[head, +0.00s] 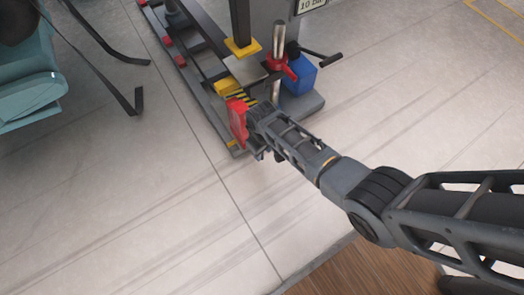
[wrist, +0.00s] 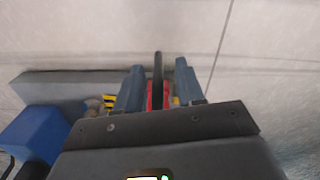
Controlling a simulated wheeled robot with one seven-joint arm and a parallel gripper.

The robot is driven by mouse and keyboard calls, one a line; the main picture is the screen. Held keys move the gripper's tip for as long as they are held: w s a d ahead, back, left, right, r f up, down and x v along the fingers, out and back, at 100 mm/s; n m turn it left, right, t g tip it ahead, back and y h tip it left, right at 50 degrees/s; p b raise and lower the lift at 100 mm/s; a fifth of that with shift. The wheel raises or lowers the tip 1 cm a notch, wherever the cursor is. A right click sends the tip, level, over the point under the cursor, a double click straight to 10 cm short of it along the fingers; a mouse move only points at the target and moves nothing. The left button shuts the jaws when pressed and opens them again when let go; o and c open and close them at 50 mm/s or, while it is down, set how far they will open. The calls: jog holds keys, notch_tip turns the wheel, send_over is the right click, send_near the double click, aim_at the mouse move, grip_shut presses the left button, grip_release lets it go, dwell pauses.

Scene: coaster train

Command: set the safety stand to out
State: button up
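A red part (head: 238,122) shows at the near end of the grey rail frame, beside a yellow-and-black striped block (head: 232,88). I take these as belonging to the safety stand, but no label shows. My gripper (wrist: 160,66) is at the red part. Red (wrist: 157,97) shows at the bar's base. In the head view my wrist hides part of the red part and the fingertips cannot be made out.
A blue box (head: 300,77) and a post with a red collar (head: 281,66) and black lever (head: 322,55) stand just behind my gripper. A teal seat (head: 28,85) with dark bars is at the upper left. The floor (head: 130,210) at the lower left is clear.

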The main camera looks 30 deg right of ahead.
notch_tip(320, 180, up, 6)
jog(key=shift+f+p, duration=0.15)
jog(key=shift+p, duration=1.05)
jog(key=shift+s, duration=0.1)
